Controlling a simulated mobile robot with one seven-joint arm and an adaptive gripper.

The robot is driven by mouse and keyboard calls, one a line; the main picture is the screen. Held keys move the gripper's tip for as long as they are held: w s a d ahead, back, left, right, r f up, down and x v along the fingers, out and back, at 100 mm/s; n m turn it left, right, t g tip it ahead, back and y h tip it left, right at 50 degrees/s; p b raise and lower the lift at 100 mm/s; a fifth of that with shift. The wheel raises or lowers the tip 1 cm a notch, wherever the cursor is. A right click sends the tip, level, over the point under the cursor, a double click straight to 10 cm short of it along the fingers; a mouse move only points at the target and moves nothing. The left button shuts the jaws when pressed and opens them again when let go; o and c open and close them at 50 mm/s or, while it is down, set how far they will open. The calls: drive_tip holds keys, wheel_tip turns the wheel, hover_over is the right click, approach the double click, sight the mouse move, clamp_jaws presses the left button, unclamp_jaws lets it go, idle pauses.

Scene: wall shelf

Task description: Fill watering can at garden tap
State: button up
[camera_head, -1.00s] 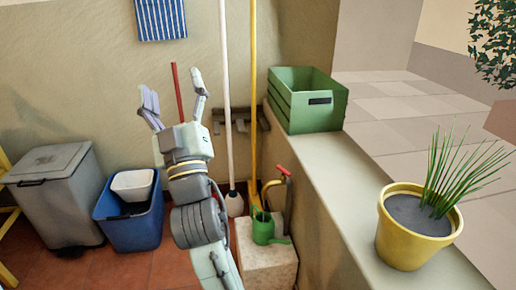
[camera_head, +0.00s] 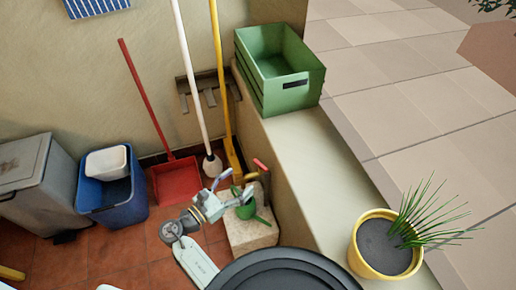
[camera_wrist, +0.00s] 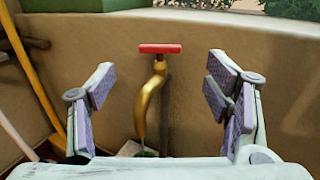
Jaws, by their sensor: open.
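The green watering can (camera_head: 246,211) stands on a pale stone block (camera_head: 240,233) in the corner, partly behind my gripper in the head view. The brass garden tap (camera_wrist: 150,98), with a red T-handle (camera_wrist: 160,48), is on the low wall; in the head view its red handle (camera_head: 261,165) shows just above and right of the can. My gripper (camera_head: 234,184) is open and empty, close to the can and tap. In the wrist view the tap lies between the spread fingers, beyond them. The can is not clearly seen in the wrist view. Whether a finger touches the can cannot be told.
A white-handled mop (camera_head: 195,80) and a yellow-handled broom (camera_head: 221,80) lean left of the tap. A red dustpan (camera_head: 175,181) and blue bucket (camera_head: 112,200) stand farther left. A green crate (camera_head: 290,97) and yellow plant pot (camera_head: 372,262) sit on the wall ledge.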

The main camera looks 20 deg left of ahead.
sight(259, 166)
drive_tip(key=p+x, duration=0.2)
drive_tip(key=x, duration=0.8)
drive_tip(key=shift+w+d, duration=0.15)
drive_tip(key=shift+w, duration=0.05)
drive_tip(key=shift+c, duration=0.6)
